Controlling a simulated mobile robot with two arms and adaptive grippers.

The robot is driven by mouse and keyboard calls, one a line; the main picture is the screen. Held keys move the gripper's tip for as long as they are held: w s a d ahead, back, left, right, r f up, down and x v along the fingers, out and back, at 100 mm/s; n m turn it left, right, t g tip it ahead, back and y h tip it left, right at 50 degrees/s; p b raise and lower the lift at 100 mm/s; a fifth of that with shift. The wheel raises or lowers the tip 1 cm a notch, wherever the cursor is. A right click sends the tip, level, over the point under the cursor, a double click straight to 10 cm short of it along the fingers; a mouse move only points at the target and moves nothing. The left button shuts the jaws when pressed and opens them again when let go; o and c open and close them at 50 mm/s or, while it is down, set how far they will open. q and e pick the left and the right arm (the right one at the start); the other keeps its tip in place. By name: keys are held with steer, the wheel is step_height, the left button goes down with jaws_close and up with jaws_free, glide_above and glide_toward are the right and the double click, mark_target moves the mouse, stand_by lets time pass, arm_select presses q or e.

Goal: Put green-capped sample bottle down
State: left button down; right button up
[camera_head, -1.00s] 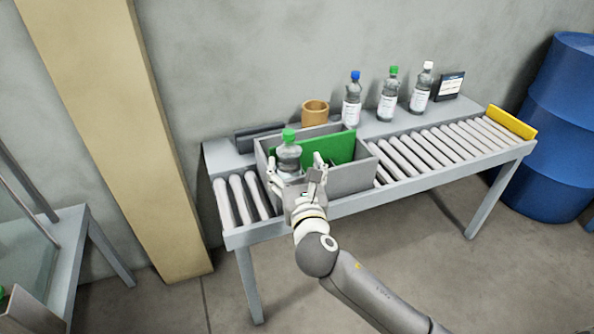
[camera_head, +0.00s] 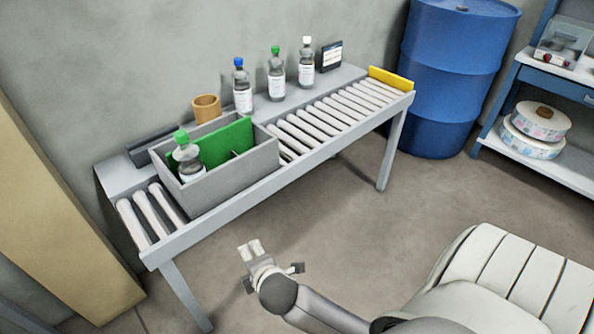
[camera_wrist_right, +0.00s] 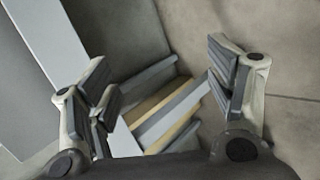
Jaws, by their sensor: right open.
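The green-capped sample bottle (camera_head: 187,158) stands in the left part of a grey divided crate (camera_head: 232,183) on the roller conveyor. The crate's front wall hides its lower part. My right gripper (camera_head: 252,250) is open and empty, in front of the conveyor and apart from the bottle and crate. In the right wrist view the two fingers of the right gripper (camera_wrist_right: 165,88) are spread with nothing held between them. My left gripper is not in view.
A blue drum (camera_head: 452,80) stands right of the conveyor (camera_head: 310,157). Floor in front is clear.

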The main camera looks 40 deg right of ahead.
steer(key=s+f+m+g+y, duration=0.1)
steer(key=s+f+m+g, duration=0.2)
steer(key=s+f+m, duration=0.3)
steer(key=s+a+f+m+g+y, duration=0.1)
steer(key=s+f+m+g, duration=0.2)
steer(key=s+f+m, duration=0.3)
steer(key=s+m, duration=0.1)
steer(key=s, duration=0.4)
steer(key=shift+s+f+m, duration=0.2)
steer(key=shift+f+m, duration=0.1)
steer(key=shift+m, duration=0.1)
steer(key=shift+a, duration=0.1)
